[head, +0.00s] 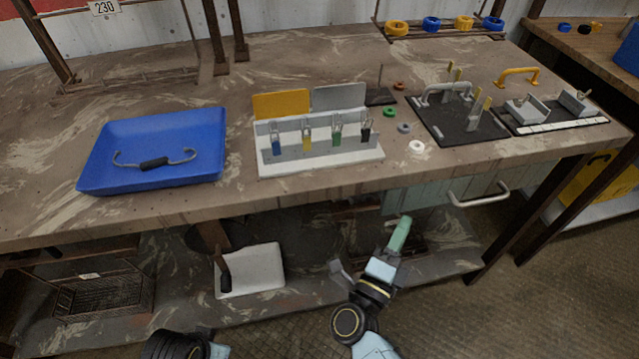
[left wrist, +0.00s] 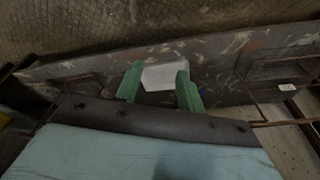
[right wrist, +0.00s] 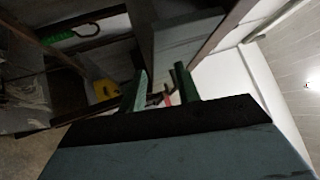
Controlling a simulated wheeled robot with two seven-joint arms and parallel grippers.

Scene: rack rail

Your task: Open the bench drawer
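The bench drawer (head: 428,196) has a grey-green front under the right part of the bench top. Its pale bar handle (head: 479,198) sticks out at the front, to the right of my right gripper. I cannot tell from this angle whether the drawer is fully shut. My right gripper (head: 370,254) is below the bench's front edge, apart from the handle. In the right wrist view its green fingers (right wrist: 160,88) are spread with nothing held. My left gripper (left wrist: 157,86) is open and empty in the left wrist view; only part of my left arm shows in the head view.
The bench top (head: 330,210) holds a blue tray (head: 205,130) with a curved handle piece, a padlock stand (head: 330,152) and dark fixture plates (head: 440,130). A lower shelf (head: 320,290) carries a white box (head: 258,270). A bench leg (head: 520,225) stands right of the handle.

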